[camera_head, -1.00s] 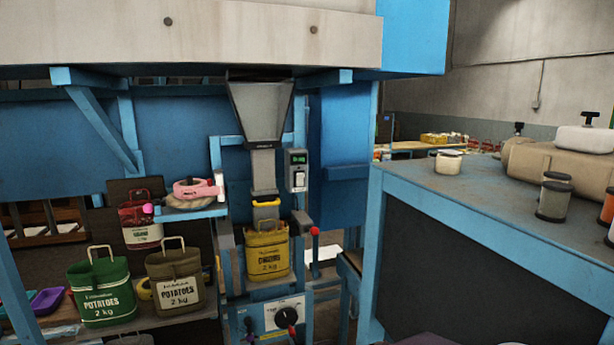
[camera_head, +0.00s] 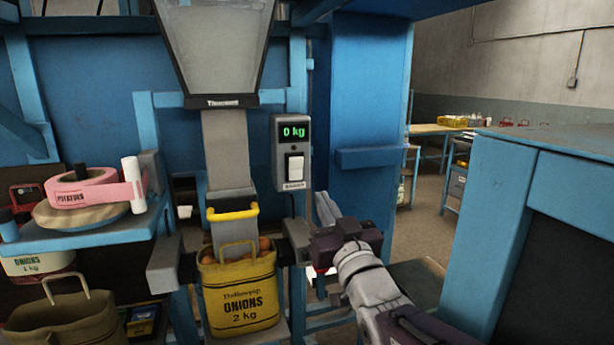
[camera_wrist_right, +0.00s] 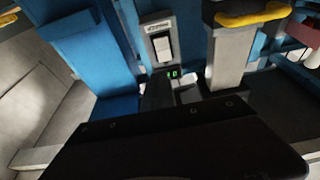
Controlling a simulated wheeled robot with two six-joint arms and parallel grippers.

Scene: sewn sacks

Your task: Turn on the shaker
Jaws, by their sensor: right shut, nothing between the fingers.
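The grey shaker control box (camera_head: 291,152) hangs on a blue post in the head view. It has a green "0 kg" display (camera_head: 293,132) and a white rocker switch (camera_head: 294,167) above a small label. The box also shows upside down in the right wrist view, with its white switch (camera_wrist_right: 162,47). My right gripper (camera_head: 325,207) is shut and empty, below and to the right of the box, apart from the switch. Its fingers point up. Which way the rocker is tipped is too small to tell. My left gripper is not in view.
A grey hopper (camera_head: 215,45) with a chute stands left of the box. A yellow onions sack (camera_head: 240,297) hangs under it, with onions inside. A blue shelf (camera_head: 110,228) with pink tape (camera_head: 90,190) is at left. A blue-framed bench (camera_head: 500,215) stands at right.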

